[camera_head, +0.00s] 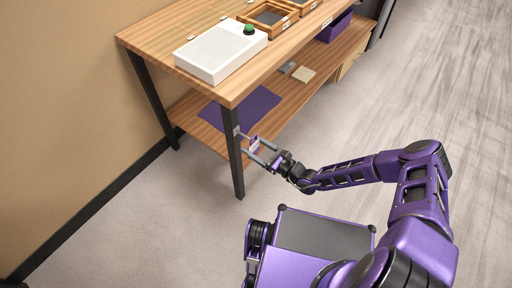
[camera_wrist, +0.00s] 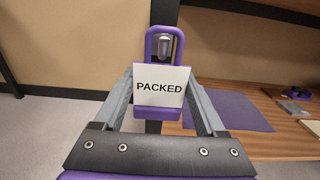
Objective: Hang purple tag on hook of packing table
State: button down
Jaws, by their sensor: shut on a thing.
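The purple tag (camera_wrist: 162,88) has a white face reading "PACKED" and a purple loop at its top. It also shows small in the head view (camera_head: 254,144). My gripper (camera_wrist: 160,100) is shut on the tag's sides and holds it upright. In the head view my gripper (camera_head: 253,149) is beside the near black leg of the packing table (camera_head: 225,96). A grey metal hook (camera_wrist: 166,44) shows inside the loop's opening, in front of the dark leg. I cannot tell whether the loop is around the hook or just in front of it.
A white box with a green button (camera_head: 222,50) and wooden trays (camera_head: 268,18) stand on the table top. A purple mat (camera_head: 254,104) and small items lie on the lower shelf. Open floor lies to the right; a tan wall is at left.

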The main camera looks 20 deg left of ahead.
jog(key=shift+a+f, duration=0.1)
dwell(0.3)
jog(key=shift+w+a+f+b, duration=0.2)
jog(key=shift+a+f+b, duration=0.15)
jog(key=shift+a+f, duration=0.1)
jog(key=shift+a, duration=0.1)
jog(key=shift+w+a, duration=0.1)
jog(key=shift+a, duration=0.05)
jog(key=shift+w+a, duration=0.2)
jog(key=shift+a, duration=0.15)
dwell(0.3)
grip_release()
